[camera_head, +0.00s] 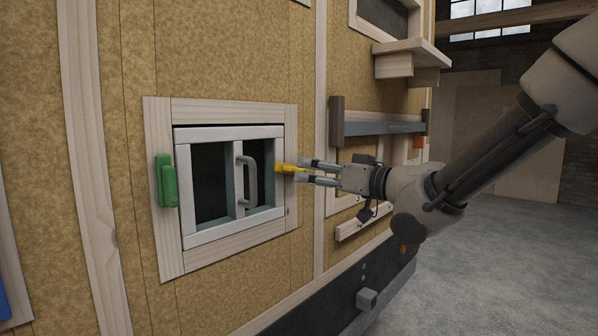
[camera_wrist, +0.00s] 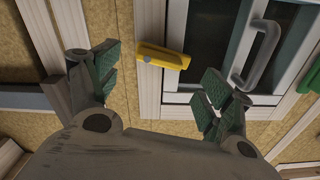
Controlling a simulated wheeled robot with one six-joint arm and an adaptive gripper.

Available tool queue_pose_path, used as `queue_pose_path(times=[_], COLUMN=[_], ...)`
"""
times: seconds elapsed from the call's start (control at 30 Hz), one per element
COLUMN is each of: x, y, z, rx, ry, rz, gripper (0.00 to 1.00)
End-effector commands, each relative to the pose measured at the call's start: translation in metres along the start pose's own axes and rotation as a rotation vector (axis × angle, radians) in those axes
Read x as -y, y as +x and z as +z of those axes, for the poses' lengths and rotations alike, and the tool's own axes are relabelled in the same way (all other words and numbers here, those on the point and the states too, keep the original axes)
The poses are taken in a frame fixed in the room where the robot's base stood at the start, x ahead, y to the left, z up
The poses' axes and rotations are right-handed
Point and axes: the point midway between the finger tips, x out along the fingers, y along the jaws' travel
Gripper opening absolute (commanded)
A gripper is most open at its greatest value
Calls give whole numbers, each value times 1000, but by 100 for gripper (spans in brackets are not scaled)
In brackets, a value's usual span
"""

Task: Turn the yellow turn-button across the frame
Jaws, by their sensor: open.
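The yellow turn-button (camera_head: 287,168) is a short bar on the right side of the wooden window frame (camera_head: 291,207). It lies about level, its inner end reaching over the edge of the white sash (camera_head: 236,229). In the wrist view the turn-button (camera_wrist: 165,56) shows a grey pivot at its left end. My gripper (camera_head: 303,171) is open at the button's outer end. In the wrist view the open fingers (camera_wrist: 160,80) stand wide to either side, with the button beyond the gap between them. I cannot tell whether a finger touches it.
A green block (camera_head: 166,181) sits on the frame's left side. A grey pull handle (camera_head: 248,181) stands out from the sash. To the right, a grey bar (camera_head: 384,128) and a wooden shelf (camera_head: 412,52) stick out from the wall. The floor (camera_head: 500,250) at right is clear.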

Motion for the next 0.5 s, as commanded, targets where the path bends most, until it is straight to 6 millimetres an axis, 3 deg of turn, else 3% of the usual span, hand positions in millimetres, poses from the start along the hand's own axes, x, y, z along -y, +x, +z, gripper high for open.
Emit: queue_pose_path(times=[0.23,0.5], x=[0,0], y=[42,57], z=[1,1], rx=[3,2], ry=[-1,-1], rz=[0,2], gripper=[80,80])
